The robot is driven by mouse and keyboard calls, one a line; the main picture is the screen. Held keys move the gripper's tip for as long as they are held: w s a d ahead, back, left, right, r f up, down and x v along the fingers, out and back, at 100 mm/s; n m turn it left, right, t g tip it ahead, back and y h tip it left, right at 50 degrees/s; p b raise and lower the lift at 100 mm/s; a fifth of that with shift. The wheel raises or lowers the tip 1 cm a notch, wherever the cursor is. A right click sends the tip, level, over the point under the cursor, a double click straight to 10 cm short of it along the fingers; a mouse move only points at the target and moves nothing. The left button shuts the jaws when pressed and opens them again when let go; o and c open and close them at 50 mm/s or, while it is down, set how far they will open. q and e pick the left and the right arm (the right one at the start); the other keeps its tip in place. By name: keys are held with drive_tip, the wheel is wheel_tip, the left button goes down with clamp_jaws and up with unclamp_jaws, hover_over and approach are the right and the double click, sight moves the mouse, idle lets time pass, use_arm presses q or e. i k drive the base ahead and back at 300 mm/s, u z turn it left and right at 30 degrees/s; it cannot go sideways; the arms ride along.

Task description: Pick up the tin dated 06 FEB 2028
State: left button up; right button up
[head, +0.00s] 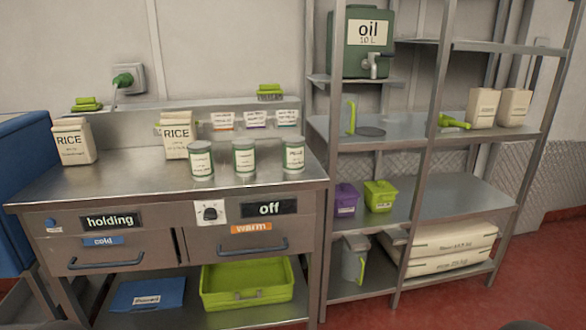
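Three pale tins with green bands stand upright in a row on the steel counter (110,180), towards its right end. They are the left tin (201,161), the middle tin (244,158) and the right tin (293,155). The tins stand apart from each other. Their label print is too small to read, so I cannot tell which is dated 06 FEB 2028. Neither of my grippers shows in the head view.
Two rice packs stand behind and left of the tins, one at the far left (73,142) and one nearer (178,135). Small label cards (255,119) line the back ledge. A steel shelf rack (415,190) stands right of the counter. The counter's front is clear.

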sight(293, 145)
drive_tip(key=k, duration=0.6)
drive_tip(key=z, duration=0.45)
drive_tip(key=i, duration=0.65)
drive_tip(key=z, duration=0.55)
drive_tip(key=i, duration=1.25)
drive_tip(key=u, duration=0.95)
